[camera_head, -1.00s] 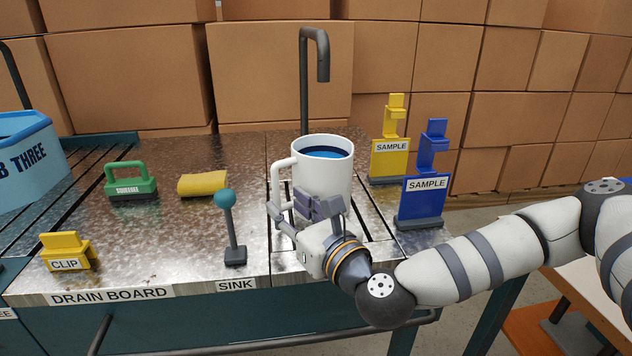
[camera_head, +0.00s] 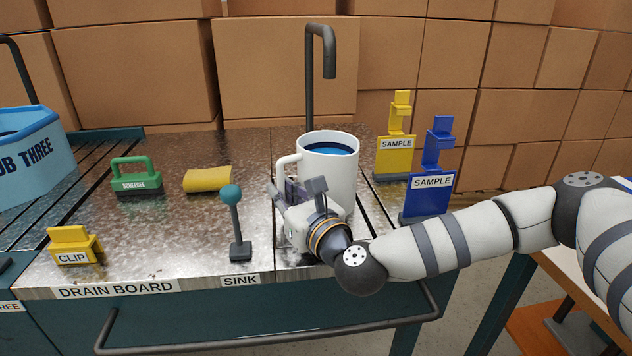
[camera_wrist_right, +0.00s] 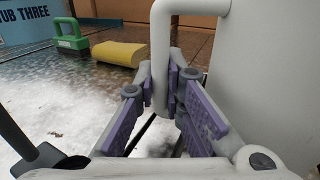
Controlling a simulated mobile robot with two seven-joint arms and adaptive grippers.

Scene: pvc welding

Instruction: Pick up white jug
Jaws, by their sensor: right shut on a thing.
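The white jug (camera_head: 335,172) stands upright over the sink grate, with blue liquid inside. It also fills the right side of the right wrist view (camera_wrist_right: 270,70). Its handle (camera_head: 279,172) is on its left side. My right gripper (camera_head: 297,190) is at the handle, in front of the jug. In the right wrist view the handle's vertical bar (camera_wrist_right: 161,65) runs down between the purple-padded fingers (camera_wrist_right: 168,95), which are shut on it. The jug's lower front is partly hidden by the gripper. My left gripper is not in view.
A lever with a blue knob (camera_head: 231,195) stands just left of the gripper. Yellow (camera_head: 396,140) and blue (camera_head: 430,190) sample stands are right of the jug. A faucet (camera_head: 312,80) rises behind it.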

